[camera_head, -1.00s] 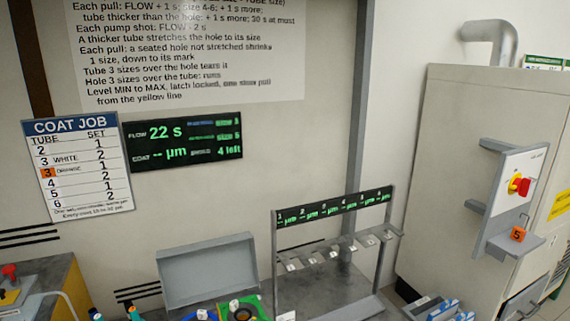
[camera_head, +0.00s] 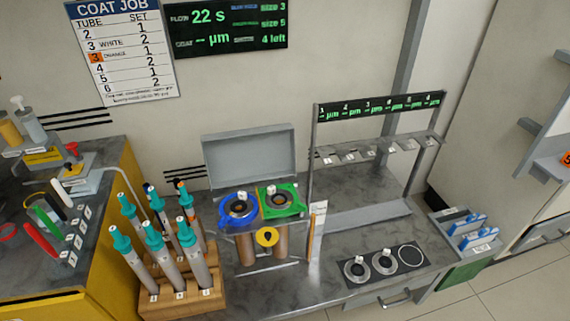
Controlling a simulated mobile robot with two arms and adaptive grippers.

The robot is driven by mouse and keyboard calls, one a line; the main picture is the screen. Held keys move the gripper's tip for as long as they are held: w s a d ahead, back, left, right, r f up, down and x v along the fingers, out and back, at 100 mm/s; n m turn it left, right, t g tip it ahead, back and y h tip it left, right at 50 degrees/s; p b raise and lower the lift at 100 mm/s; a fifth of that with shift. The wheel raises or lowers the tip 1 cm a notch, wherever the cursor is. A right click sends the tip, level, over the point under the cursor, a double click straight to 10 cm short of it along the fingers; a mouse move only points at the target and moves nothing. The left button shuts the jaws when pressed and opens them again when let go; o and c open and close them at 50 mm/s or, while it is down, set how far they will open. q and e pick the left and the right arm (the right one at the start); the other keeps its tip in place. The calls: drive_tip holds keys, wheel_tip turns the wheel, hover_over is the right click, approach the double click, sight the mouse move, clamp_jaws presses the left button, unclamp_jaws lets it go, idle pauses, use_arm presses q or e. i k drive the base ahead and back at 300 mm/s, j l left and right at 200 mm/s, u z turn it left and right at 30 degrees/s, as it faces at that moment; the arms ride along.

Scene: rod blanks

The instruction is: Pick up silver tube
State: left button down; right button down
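Several tubes with teal tops stand tilted in a wooden block on the bench at lower left; bare wood shows at the block's front (camera_head: 212,297). The front ones are silver-grey: a left tube (camera_head: 138,268), a middle tube (camera_head: 166,262) and a right tube (camera_head: 195,262). The tubes behind are partly hidden and some show orange or dark bands. I cannot tell which one the task means by the silver tube. Neither of my grippers is in view.
Blue (camera_head: 225,213) and green (camera_head: 295,200) ring fixtures stand right of the block, before an open grey lid (camera_head: 250,158). A hook rack (camera_head: 313,150) stands behind. A dark pad with round pieces (camera_head: 352,282) lies at front right. A yellow-sided cabinet (camera_head: 105,245) stands left.

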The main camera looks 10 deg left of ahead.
sight(154, 239)
drive_tip(key=u, duration=0.45)
drive_tip(key=j+u, duration=0.1)
drive_tip(key=u, duration=0.3)
drive_tip(key=i+u, duration=0.1)
drive_tip(key=u, duration=0.35)
